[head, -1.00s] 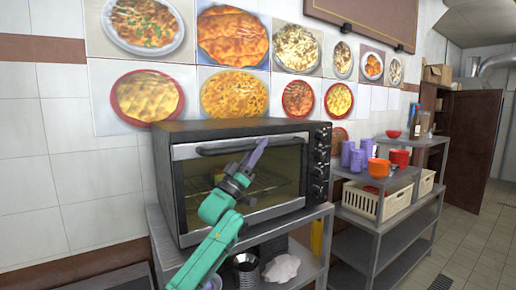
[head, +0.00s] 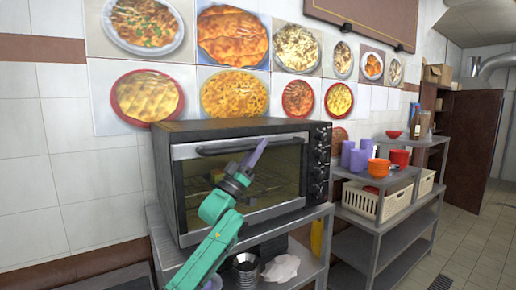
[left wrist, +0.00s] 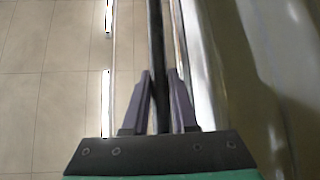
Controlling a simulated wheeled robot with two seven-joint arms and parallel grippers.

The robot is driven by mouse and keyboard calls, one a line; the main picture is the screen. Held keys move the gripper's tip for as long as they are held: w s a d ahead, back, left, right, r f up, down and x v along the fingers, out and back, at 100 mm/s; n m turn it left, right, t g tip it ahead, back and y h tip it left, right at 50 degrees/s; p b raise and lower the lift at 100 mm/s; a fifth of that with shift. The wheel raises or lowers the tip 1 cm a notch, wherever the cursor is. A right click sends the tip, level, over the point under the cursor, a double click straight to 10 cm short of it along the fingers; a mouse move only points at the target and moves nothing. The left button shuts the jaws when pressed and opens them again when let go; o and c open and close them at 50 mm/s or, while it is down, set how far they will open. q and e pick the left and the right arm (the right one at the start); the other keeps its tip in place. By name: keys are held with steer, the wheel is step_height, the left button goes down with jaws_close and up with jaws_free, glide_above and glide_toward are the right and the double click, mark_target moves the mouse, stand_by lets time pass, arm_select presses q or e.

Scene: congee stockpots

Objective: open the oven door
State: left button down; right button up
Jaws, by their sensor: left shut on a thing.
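The black oven (head: 240,177) stands on a metal shelf, with its glass door (head: 275,180) facing me. The door looks closed, or nearly so. A dark bar handle (head: 215,149) runs along the top of the door. My left gripper (head: 261,150) is at the handle near its middle. In the left wrist view its fingers (left wrist: 160,95) are closed on either side of the dark handle bar (left wrist: 156,40), and the door's edge and glass lie to the right. My right gripper is not in view.
The oven's knobs (head: 320,160) are on its right side. A metal shelf unit (head: 375,224) at the right holds purple cups (head: 358,160), orange bowls (head: 378,168) and a cream basket (head: 362,201). Metal bowls (head: 246,268) sit below the oven. The floor at the right is clear.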

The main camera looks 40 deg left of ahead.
arm_select(q)
steer(key=s+d+f+m+g+h+b, duration=0.2)
steer(key=d+f+m+g+h+b, duration=0.2)
steer(key=d+f+m+h+b, duration=0.45)
steer(key=s+d+f+m+g+h+b, duration=0.35)
steer(key=d+m+g+h+b, duration=0.3)
steer(key=m, duration=0.45)
steer(key=d+f+m+g+b, duration=0.2)
steer(key=f+m+b, duration=0.2)
steer(key=f, duration=0.6)
steer(key=d+f+m+g+b, duration=0.3)
steer(key=f+m+b, duration=0.1)
steer(key=f, duration=0.6)
steer(key=shift+s+d+m+g+b, duration=0.2)
steer(key=shift+s+m+g+b, duration=0.15)
steer(key=shift+m, duration=0.5)
steer(key=shift+f, duration=0.1)
steer(key=c, duration=0.7)
jaws_free()
steer(key=shift+a, duration=0.15)
